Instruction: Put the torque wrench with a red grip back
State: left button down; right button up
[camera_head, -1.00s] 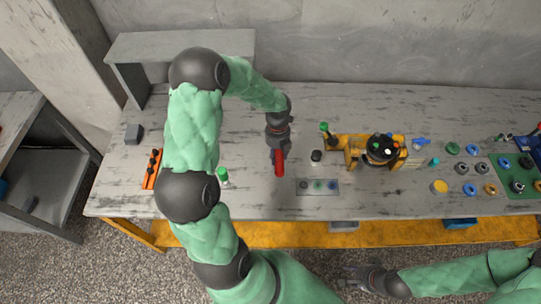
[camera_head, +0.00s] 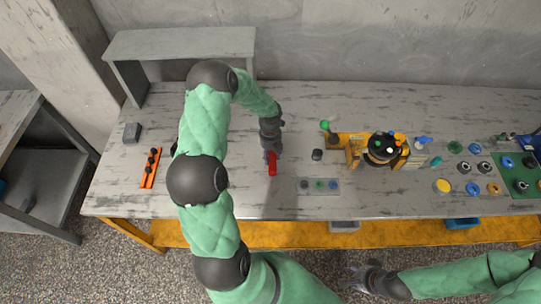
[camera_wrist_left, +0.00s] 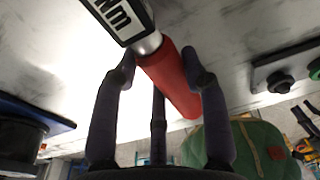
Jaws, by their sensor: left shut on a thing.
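The torque wrench with a red grip is in my left gripper (camera_head: 270,152). Its red grip (camera_head: 272,165) points toward the table's front edge in the head view. In the left wrist view the red grip (camera_wrist_left: 172,80) lies between the fingers (camera_wrist_left: 165,75), with a silver collar and a label reading "Nm" above it. The wrench's far end is out of that view or hidden by my gripper. My right gripper (camera_head: 364,279) hangs low in front of the table, away from the wrench; its finger opening is too small to judge.
A grey plate with three round buttons (camera_head: 319,186) lies right of the wrench. Beyond it stands a yellow fixture (camera_head: 354,152) with a black motor part. An orange rack (camera_head: 149,168) and a grey block (camera_head: 132,133) are at left. A grey shelf (camera_head: 180,43) stands behind.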

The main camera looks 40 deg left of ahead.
pick_arm(q)
jog(key=c, duration=0.7)
grip_release()
jog(key=r, duration=0.4)
jog(key=r+p, duration=0.1)
jog(key=r, duration=0.3)
jog(key=w+r+p, duration=0.1)
jog(key=r, duration=0.3)
jog(key=shift+a, duration=0.4)
jog(key=shift+s, duration=0.1)
